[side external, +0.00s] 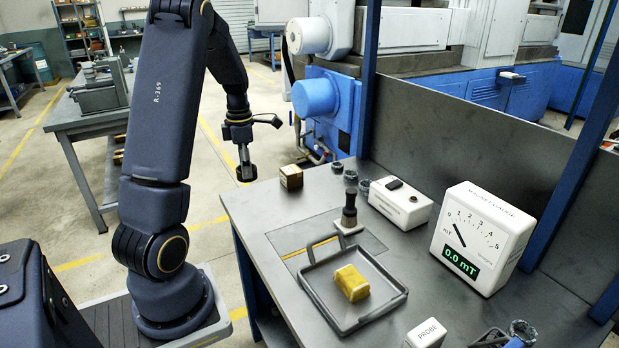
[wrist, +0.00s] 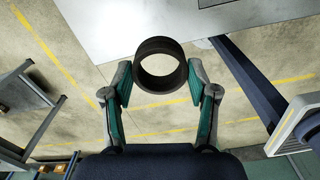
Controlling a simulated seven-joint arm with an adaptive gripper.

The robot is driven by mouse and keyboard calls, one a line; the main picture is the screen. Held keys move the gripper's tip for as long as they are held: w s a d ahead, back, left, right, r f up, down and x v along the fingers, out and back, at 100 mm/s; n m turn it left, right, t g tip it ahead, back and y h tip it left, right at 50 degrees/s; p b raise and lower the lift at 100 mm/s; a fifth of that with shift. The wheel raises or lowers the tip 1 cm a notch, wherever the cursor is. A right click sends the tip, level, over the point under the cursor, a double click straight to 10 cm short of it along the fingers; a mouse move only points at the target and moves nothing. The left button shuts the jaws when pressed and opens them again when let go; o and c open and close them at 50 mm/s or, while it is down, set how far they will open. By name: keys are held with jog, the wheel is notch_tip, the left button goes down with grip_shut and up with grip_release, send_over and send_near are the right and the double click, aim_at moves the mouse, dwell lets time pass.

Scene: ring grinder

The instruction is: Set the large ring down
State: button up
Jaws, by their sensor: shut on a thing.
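The large ring is a dark, thick-walled band. In the wrist view the ring (wrist: 160,46) is between my fingers, with floor showing through its hole. My gripper (wrist: 160,70) is shut on it, one green-padded finger on each side. In the side external view my gripper (side external: 245,160) points down beyond the bench's far left edge, over the floor. The ring (side external: 246,174) shows there as a small dark shape at the fingertips, apart from the bench.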

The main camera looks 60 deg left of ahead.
jog(key=w+d+f+m, duration=0.1)
jog(key=w+d+m, duration=0.2)
jog(key=w, duration=0.4)
jog(key=w+d+m, duration=0.2)
jog(key=w+d, duration=0.2)
jog(key=w, duration=0.4)
jog(key=w+a+f, duration=0.2)
jog(key=w+f, duration=0.1)
jog(key=w+a+f, duration=0.2)
jog(key=w+f, duration=0.1)
jog(key=w, duration=0.1)
jog(key=w+a+f, duration=0.2)
jog(key=w+f, duration=0.1)
jog(key=shift+w, duration=0.35)
jog(key=shift+w+a+f, duration=0.15)
jog(key=shift+w+f, duration=0.25)
jog(key=shift+f, duration=0.1)
jog(key=shift+w+f, duration=0.1)
jog(key=shift+f, duration=1.4)
